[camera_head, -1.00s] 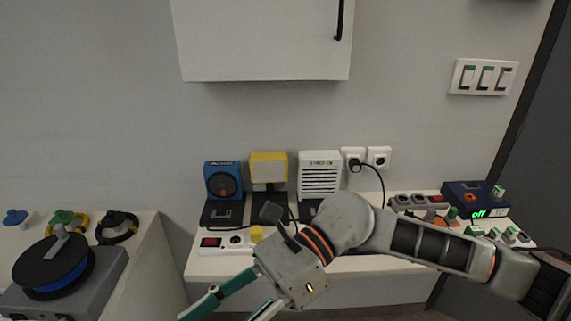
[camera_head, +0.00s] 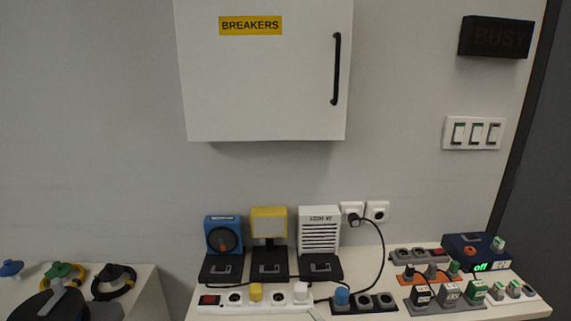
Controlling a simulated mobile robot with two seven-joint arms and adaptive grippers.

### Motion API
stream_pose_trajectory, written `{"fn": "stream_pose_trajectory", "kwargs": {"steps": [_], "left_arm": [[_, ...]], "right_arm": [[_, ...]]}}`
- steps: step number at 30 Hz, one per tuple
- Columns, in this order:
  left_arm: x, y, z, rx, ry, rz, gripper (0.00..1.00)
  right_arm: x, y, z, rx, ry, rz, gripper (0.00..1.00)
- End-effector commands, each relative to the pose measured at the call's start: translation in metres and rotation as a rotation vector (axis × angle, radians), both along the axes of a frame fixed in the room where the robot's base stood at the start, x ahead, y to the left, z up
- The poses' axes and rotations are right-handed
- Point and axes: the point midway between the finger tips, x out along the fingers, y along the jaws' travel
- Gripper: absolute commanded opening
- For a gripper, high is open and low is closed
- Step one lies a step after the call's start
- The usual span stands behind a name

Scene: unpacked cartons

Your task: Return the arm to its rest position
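Neither gripper shows clearly in the head view now. A small pale sliver at the lower edge, by the front of the shelf, is too little to tell what it is. The arm's links are out of the picture, so its pose is hidden.
A shelf (camera_head: 215,312) carries a blue device (camera_head: 223,235), a yellow lamp (camera_head: 269,222), a white heater-like box (camera_head: 319,229), power strips with plugs (camera_head: 236,298), and a dark blue box reading "off" (camera_head: 467,250). A breaker cabinet (camera_head: 262,90) hangs above. A cable reel (camera_head: 38,305) stands lower left.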

Motion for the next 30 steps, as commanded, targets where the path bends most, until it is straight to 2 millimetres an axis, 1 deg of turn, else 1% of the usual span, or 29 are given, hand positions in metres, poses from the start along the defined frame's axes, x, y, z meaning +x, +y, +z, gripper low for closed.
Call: {"fn": "stream_pose_trajectory", "kwargs": {"steps": [1, 2, 3, 4, 5, 6, 8, 9, 12, 13, 16, 19, 22, 30], "left_arm": [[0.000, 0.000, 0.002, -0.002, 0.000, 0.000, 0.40], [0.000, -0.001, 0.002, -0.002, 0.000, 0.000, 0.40], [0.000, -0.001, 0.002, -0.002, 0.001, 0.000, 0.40], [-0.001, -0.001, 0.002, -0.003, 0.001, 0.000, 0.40], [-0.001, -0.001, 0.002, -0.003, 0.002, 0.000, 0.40], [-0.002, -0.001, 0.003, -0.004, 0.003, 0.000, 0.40], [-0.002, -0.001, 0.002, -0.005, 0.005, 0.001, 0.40], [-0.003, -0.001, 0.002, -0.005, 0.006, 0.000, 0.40], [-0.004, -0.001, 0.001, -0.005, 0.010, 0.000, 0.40], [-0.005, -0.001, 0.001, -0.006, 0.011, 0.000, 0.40], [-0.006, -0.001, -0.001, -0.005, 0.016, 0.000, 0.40], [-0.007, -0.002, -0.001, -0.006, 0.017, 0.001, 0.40], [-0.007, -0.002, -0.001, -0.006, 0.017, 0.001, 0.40], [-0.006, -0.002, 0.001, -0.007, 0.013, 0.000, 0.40]], "right_arm": [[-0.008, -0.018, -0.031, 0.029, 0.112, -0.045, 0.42], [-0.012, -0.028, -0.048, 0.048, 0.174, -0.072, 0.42], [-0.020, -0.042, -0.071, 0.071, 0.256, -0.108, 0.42], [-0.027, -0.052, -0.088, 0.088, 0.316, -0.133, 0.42], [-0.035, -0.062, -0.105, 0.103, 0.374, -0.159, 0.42], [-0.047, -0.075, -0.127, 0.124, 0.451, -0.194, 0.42], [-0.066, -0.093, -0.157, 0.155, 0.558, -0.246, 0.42], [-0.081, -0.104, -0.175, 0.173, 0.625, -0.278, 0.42], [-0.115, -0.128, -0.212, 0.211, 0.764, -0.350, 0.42], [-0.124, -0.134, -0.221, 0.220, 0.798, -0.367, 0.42], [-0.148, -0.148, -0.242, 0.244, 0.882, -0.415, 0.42], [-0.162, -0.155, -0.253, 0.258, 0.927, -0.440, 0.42], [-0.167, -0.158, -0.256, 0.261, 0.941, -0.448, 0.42], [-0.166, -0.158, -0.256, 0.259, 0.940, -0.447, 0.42]]}}
